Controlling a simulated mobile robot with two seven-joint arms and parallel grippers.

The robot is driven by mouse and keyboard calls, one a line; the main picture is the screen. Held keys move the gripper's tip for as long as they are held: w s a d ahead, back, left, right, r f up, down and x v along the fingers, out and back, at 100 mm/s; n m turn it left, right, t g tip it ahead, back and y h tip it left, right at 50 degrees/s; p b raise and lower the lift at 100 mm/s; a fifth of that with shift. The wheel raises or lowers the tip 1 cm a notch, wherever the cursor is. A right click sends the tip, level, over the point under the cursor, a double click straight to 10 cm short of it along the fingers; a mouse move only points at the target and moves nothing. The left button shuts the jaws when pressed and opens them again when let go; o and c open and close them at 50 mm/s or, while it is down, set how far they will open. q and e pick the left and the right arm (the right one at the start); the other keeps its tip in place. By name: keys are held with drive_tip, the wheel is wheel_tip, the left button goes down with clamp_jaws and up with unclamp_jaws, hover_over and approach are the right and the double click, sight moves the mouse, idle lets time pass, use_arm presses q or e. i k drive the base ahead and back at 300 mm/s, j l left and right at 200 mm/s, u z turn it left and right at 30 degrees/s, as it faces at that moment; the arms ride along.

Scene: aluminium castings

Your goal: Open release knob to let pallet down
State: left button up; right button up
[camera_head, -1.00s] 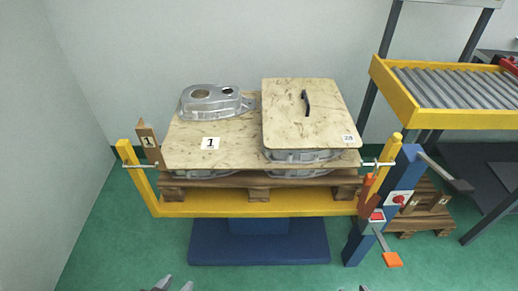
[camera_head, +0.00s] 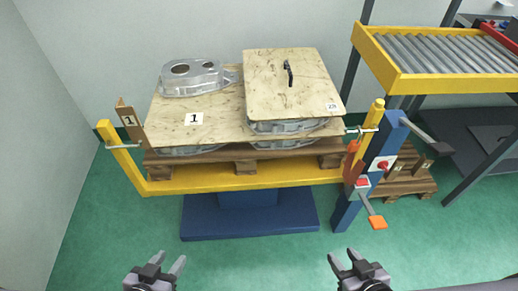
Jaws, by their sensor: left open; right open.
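The wooden pallet (camera_head: 205,169) sits on a yellow lift frame (camera_head: 250,181) over a blue base (camera_head: 250,219). It carries aluminium castings and plywood sheets. At the frame's right, a slanted blue post (camera_head: 346,212) carries a round red knob (camera_head: 383,166) on a white plate and a second red control (camera_head: 362,183) lower down. I cannot tell which one is the release knob. My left gripper (camera_head: 165,263) is open and empty at the bottom left, far from the post. My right gripper (camera_head: 345,260) is open and empty at the bottom, below and in front of the post.
An orange-ended lever (camera_head: 377,222) sticks out from the post's lower part, and a dark-ended arm (camera_head: 425,135) from its top. A yellow roller conveyor (camera_head: 440,85) stands at the right, with another pallet (camera_head: 415,183) on the floor below. Green floor in front is clear.

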sight(383, 165)
drive_tip(key=z, duration=0.2)
drive_tip(key=k+j+z, duration=0.15)
drive_tip(key=k+j, duration=0.25)
drive_tip(key=i+l, duration=0.15)
drive_tip(key=l, duration=0.25)
drive_tip(key=i+l+u, duration=0.1)
drive_tip(key=l, duration=0.3)
drive_tip(key=i+l, duration=0.1)
drive_tip(key=l, duration=0.3)
drive_tip(key=i+l+u, duration=0.1)
drive_tip(key=l, duration=0.3)
drive_tip(key=i+l, duration=0.15)
drive_tip(key=l, duration=0.25)
drive_tip(key=u, duration=0.05)
